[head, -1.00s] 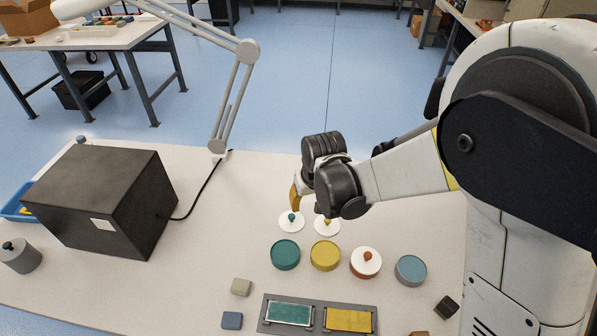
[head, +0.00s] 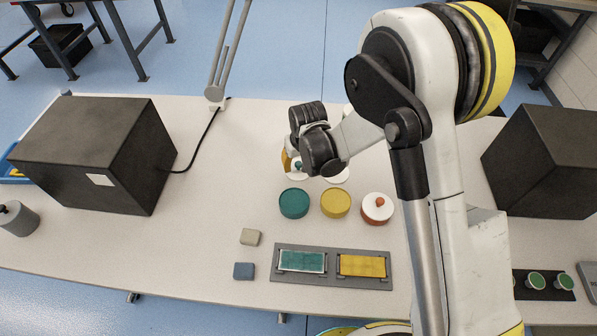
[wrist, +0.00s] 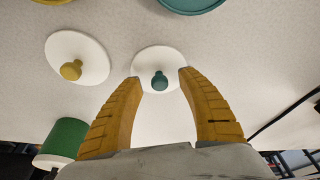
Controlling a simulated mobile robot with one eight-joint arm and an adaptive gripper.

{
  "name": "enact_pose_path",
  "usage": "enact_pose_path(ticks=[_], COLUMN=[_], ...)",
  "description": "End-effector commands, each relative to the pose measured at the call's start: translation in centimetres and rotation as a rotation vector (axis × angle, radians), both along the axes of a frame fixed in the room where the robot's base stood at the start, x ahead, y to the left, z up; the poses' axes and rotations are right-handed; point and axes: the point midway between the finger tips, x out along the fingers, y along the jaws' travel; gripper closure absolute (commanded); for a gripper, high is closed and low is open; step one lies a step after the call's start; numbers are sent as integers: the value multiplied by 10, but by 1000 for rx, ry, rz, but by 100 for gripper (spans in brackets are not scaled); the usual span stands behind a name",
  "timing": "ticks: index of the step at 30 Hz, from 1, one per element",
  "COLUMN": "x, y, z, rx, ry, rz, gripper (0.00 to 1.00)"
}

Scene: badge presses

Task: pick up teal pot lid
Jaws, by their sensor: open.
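The teal pot lid, a white disc with a teal knob (wrist: 160,81), lies on the table in the wrist view. In the head view it shows just under my gripper, partly hidden, with its knob (head: 297,167) visible. My gripper (wrist: 158,73) is open, its two orange fingers on either side of the lid's near part, with the knob between them. I cannot tell how high the fingertips are above the lid. The teal pot (head: 293,203) stands in front of the lid, open on top.
A similar lid with a yellow knob (wrist: 71,70) lies beside it. A yellow pot (head: 335,203) and a pot with an orange-knobbed lid (head: 377,208) stand nearby. A grey tray (head: 332,279) lies in front. Black boxes (head: 95,150) (head: 545,160) stand at both sides.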

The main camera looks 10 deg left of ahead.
Motion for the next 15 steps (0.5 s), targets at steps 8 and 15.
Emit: enact_pose_path(ticks=[8,15], x=[3,3], y=[1,1], z=[-13,-13], rx=[0,0], ry=[0,0], rz=[-1,-1], gripper=[54,100])
